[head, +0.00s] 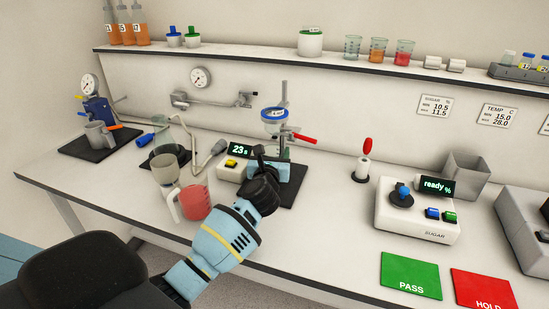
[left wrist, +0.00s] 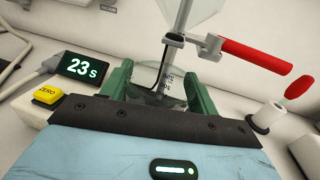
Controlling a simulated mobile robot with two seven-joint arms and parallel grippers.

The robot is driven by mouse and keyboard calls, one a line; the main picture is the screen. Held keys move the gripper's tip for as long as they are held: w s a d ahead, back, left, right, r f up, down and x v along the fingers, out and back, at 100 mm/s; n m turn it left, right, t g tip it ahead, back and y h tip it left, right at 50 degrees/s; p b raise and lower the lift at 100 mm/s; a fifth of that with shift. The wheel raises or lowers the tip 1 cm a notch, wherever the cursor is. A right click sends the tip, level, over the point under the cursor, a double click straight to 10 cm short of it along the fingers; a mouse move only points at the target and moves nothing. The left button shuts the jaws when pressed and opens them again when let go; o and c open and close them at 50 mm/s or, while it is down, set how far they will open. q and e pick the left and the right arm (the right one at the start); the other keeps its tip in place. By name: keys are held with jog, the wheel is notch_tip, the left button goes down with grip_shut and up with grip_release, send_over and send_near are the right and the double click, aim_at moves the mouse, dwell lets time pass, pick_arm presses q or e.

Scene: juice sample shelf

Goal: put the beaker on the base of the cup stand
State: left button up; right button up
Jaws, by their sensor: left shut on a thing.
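My left gripper (head: 274,163) reaches in at the cup stand (head: 284,98), below its cup (head: 274,117) and red handle (head: 301,138). In the left wrist view its green fingers (left wrist: 162,90) are shut on the clear beaker (left wrist: 170,92), which has dark markings. The beaker is under the stand's cup (left wrist: 185,14). In the head view the beaker is mostly hidden by the gripper. The black base (head: 288,195) of the stand shows around the gripper. I cannot tell whether the beaker touches the base. My right gripper is not in view.
A 23 s timer (head: 238,150) stands just left of the stand. A jug of red juice (head: 194,202) and a grey cup (head: 166,172) stand farther left. A white post with a red top (head: 362,165) and the sugar meter (head: 415,212) are to the right.

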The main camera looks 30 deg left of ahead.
pick_arm(q)
jog(key=shift+w+f, duration=0.1)
jog(key=shift+f, duration=0.6)
jog(key=shift+f, duration=0.1)
jog(key=shift+f, duration=0.15)
jog(key=o, duration=1.1)
jog(key=shift+r, duration=0.3)
jog(key=v, duration=1.2)
jog(key=shift+p, duration=0.3)
